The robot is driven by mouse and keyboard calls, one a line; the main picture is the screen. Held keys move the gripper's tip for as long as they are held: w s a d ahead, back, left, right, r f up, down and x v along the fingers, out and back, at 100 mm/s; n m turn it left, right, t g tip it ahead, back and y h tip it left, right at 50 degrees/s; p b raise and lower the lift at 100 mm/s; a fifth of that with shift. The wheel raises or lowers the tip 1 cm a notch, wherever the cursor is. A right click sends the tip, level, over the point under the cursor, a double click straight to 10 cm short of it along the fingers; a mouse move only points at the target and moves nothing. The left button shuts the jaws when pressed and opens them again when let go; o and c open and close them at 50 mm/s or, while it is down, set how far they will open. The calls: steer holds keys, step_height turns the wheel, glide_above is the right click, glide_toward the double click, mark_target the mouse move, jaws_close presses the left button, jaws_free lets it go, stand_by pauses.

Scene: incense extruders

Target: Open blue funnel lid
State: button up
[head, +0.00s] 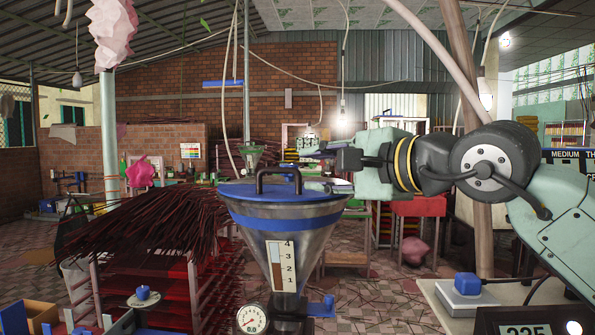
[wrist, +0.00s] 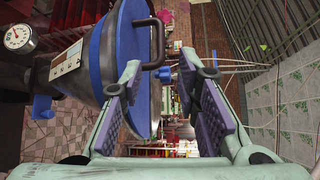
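The blue funnel lid (head: 265,191) lies flat on top of the grey metal funnel (head: 308,240) and looks closed. A dark arched handle (head: 278,172) stands on the lid. My gripper (head: 312,168) is just right of the handle, pointing left, at about its height. In the wrist view, my gripper (wrist: 164,72) is open, with two purple pads apart and nothing between them. There the handle (wrist: 162,40) lies ahead of the gap, nearer the left finger, and the blue lid (wrist: 103,60) shows at left, partly hidden by that finger.
A pressure gauge (head: 252,318) and a level scale (head: 281,266) are on the funnel's front. A rack of dark red incense sticks (head: 150,230) stands close on the left. A red table (head: 420,206) is behind at right.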

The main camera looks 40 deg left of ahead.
mark_target(283, 171)
steer(key=x, duration=0.3)
steer(key=p+x, duration=0.1)
steer(key=x, duration=0.1)
steer(key=p+x, duration=0.1)
steer(key=x, duration=0.2)
steer(key=shift+s+a, duration=0.2)
steer(key=shift+a, duration=0.25)
steer(key=shift+w+a+f+p, duration=0.2)
steer(key=shift+a+p, duration=0.1)
steer(key=shift+a, duration=0.2)
steer(key=shift+c, duration=0.5)
jaws_close()
